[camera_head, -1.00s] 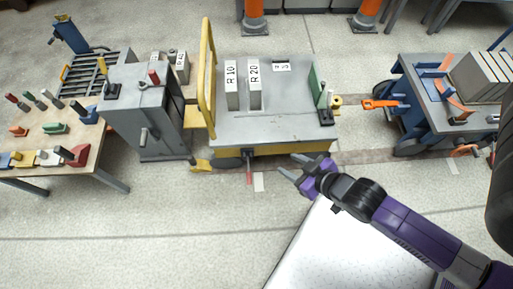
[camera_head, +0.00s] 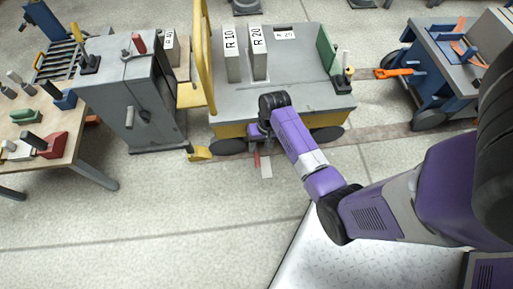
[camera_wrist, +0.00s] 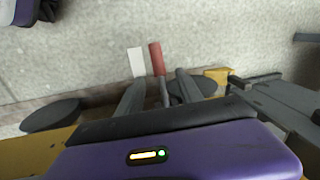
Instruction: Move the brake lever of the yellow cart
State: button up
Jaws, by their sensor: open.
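The yellow cart (camera_head: 232,131) stands at the centre of the head view, with a grey deck and a tall yellow handle. Its brake lever (camera_head: 257,160) has a red grip and sticks out low at the near side. In the wrist view the red grip (camera_wrist: 156,58) points away, and its grey shaft shows between my fingers. My gripper (camera_wrist: 160,79) is open, with one finger on each side of the lever in that view. Whether either finger touches it I cannot tell. In the head view my wrist partly hides the gripper at the cart's near edge.
A pale floor mark (camera_head: 266,170) lies beside the lever. A grey cabinet (camera_head: 135,95) and a table with coloured pieces (camera_head: 70,150) stand left. A blue cart (camera_head: 437,85) stands right.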

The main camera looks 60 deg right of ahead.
aim_at(257, 153)
jog(key=f+b, duration=0.1)
jog(key=f, duration=0.1)
jog(key=f+b, duration=0.1)
jog(key=f, duration=0.1)
jog(key=f+b, duration=0.1)
jog(key=f, duration=0.2)
jog(key=shift+w+a, duration=0.35)
jog(key=shift+w, duration=0.05)
grip_shut()
dwell(1.0)
